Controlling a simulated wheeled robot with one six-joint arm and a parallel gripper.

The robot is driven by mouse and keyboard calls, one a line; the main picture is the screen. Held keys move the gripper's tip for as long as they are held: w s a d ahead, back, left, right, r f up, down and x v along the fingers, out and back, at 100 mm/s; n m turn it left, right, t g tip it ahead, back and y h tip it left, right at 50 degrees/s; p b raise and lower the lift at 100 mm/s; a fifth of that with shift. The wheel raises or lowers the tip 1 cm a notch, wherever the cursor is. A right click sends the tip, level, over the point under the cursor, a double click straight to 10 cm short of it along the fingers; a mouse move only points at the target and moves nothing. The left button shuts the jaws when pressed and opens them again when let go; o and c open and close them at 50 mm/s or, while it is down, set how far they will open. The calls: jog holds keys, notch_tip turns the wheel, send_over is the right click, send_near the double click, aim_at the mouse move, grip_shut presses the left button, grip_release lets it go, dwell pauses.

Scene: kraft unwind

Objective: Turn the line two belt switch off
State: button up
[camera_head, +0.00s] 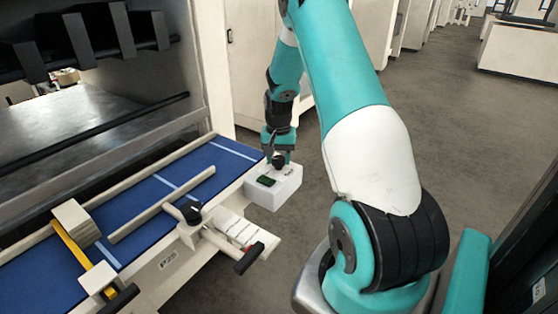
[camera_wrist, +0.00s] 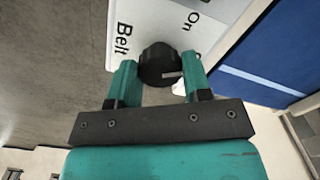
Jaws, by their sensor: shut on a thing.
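The belt switch is a round black knob (camera_wrist: 158,62) on a white box (camera_wrist: 130,15) printed with "Belt" and "On" in the wrist view. A light pointer mark on the knob faces right in that view; no "Off" label shows. My gripper (camera_wrist: 161,72) has one finger on each side of the knob and is shut on it. In the head view my gripper (camera_head: 278,160) is over the white box (camera_head: 275,194) at the end of the blue conveyor, and hides most of the knob. A dark green patch (camera_head: 265,181) lies on the box top.
The blue belt (camera_head: 150,200) with cream guide rails runs left of the box. Another black knob (camera_head: 191,212) and a black-ended handle (camera_head: 249,258) stick out on the belt's near side. A cream cabinet (camera_head: 255,65) stands behind. Grey floor (camera_head: 310,220) is clear to the right.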

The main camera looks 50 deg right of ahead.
aim_at(278, 158)
jog(key=m+b, duration=0.1)
jog(key=m, duration=0.4)
jog(key=shift+m, duration=0.7)
jog(key=o, duration=0.9)
jog(key=shift+b, duration=0.3)
notch_tip(278, 158, up, 18)
jog(key=b, duration=0.3)
jog(key=shift+f+b, duration=0.25)
jog(key=shift+b, duration=0.15)
